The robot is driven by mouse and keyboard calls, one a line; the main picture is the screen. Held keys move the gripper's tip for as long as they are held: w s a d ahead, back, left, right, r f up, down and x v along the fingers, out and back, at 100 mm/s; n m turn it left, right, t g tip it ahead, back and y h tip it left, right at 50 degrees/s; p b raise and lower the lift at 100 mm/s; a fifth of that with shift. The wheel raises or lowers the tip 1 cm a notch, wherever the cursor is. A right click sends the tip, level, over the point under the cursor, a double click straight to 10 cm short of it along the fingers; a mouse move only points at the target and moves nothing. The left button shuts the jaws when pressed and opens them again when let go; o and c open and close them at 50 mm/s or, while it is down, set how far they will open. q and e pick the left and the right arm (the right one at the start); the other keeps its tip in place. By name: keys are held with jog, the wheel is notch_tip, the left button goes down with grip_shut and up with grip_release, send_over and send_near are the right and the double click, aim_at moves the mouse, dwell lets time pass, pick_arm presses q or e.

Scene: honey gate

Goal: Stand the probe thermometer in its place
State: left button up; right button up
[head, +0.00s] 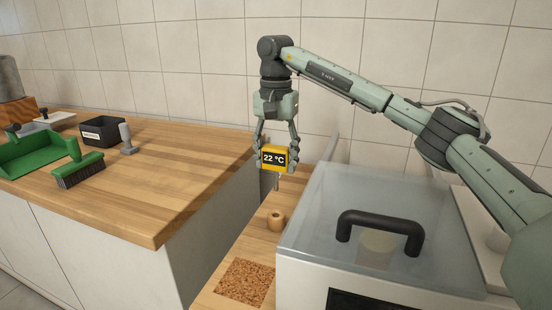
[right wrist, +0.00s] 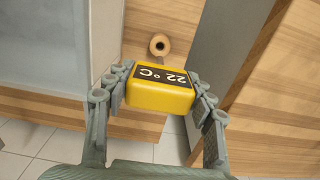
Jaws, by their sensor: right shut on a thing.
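The probe thermometer (head: 274,158) has a yellow body with a dark display reading 22 °C and a thin metal probe pointing down. My right gripper (head: 276,156) is shut on its yellow body and holds it upright in the air. In the right wrist view the thermometer (right wrist: 160,88) sits between the fingers (right wrist: 160,100). A small round wooden holder with a hole (head: 276,220) stands on the lower wooden surface, below the thermometer in the head view. It also shows in the right wrist view (right wrist: 159,44), beyond the thermometer. The probe tip appears above and apart from it. My left gripper is not in view.
A glass-lidded box with a black handle (head: 380,226) stands close on the right. A cork mat (head: 246,283) lies in front of the holder. The higher wooden counter (head: 170,190) on the left carries a green dustpan (head: 38,150), a brush (head: 80,170) and a black bin (head: 103,130).

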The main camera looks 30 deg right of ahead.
aim_at(276, 185)
jog(key=shift+r, duration=0.1)
jog(key=shift+p, duration=0.3)
notch_tip(276, 185, down, 2)
jog(key=shift+f+b, duration=0.1)
jog(key=shift+b, duration=0.45)
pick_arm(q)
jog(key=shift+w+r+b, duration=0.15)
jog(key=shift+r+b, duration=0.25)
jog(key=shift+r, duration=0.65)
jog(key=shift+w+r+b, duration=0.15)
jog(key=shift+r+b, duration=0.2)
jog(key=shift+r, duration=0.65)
pick_arm(e)
jog(key=shift+f, duration=1.8)
jog(key=shift+f, duration=0.1)
jog(key=shift+f, duration=0.5)
jog(key=shift+f, duration=1.75)
jog(key=o, duration=2.1)
